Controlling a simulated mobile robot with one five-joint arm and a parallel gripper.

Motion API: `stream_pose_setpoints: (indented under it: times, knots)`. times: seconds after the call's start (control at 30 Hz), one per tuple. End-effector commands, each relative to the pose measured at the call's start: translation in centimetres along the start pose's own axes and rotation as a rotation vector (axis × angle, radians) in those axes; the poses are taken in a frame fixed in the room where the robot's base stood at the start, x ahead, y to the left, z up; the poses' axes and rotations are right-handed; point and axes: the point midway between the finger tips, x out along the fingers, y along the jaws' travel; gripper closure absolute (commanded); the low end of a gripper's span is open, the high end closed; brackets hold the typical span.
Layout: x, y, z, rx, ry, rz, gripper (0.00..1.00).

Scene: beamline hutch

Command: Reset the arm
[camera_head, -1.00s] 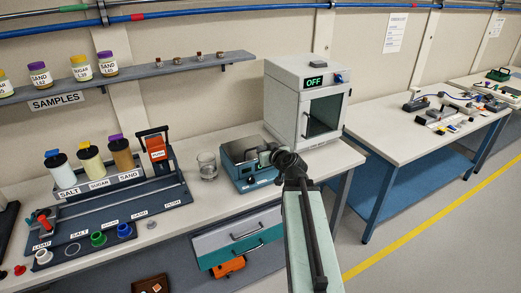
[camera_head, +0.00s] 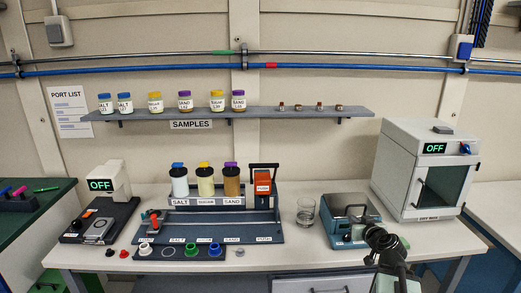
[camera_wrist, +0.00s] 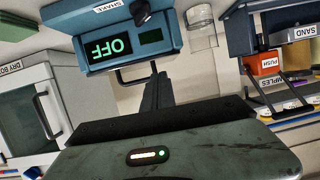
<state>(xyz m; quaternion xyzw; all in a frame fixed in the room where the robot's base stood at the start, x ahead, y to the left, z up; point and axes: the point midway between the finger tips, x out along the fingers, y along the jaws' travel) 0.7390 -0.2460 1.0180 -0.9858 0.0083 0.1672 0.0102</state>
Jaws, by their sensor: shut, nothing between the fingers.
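My gripper (camera_wrist: 157,88) shows in the wrist view as dark fingers closed together, with nothing between them. Just beyond them in that view is the blue shaker box (camera_wrist: 110,45), upside down, with a green OFF display. In the head view my dark wrist joint (camera_head: 383,240) and pale arm are at the lower right. They stand in front of the shaker box (camera_head: 350,215) and cover part of its front right side. The fingertips are hard to make out there, and I cannot tell whether they touch the box.
A glass beaker (camera_head: 305,212) stands left of the shaker. A white drying oven (camera_head: 415,170) reading OFF stands right. The dosing rack (camera_head: 215,228) with salt, sugar and sand, and a balance (camera_head: 100,215), are further left. A sample shelf (camera_head: 260,113) runs above.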

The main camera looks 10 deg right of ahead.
Motion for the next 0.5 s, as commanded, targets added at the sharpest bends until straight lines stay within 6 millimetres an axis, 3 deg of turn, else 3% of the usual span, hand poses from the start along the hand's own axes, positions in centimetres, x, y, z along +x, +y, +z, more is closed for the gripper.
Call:
stream_pose_setpoints:
  times: [0.03,0.17,0.2,0.27,0.3,0.4,0.47,0.5]
  knots:
    - [1.1,-4.0,-0.4,-0.02,-0.002,-0.053,1.0]
    - [3.0,-15.1,1.1,-0.152,-0.084,-0.21,1.0]
    - [3.0,-18.4,2.3,-0.186,-0.137,-0.265,1.0]
    - [2.6,-23.0,4.8,-0.229,-0.241,-0.343,1.0]
    - [1.9,-25.9,6.8,-0.254,-0.33,-0.389,1.0]
    - [-1.5,-30.3,13.1,-0.287,-0.635,-0.427,1.0]
    - [-4.2,-29.7,16.5,-0.269,-0.85,-0.356,1.0]
    - [-5.9,-28.1,18.1,-0.237,-0.966,-0.281,1.0]
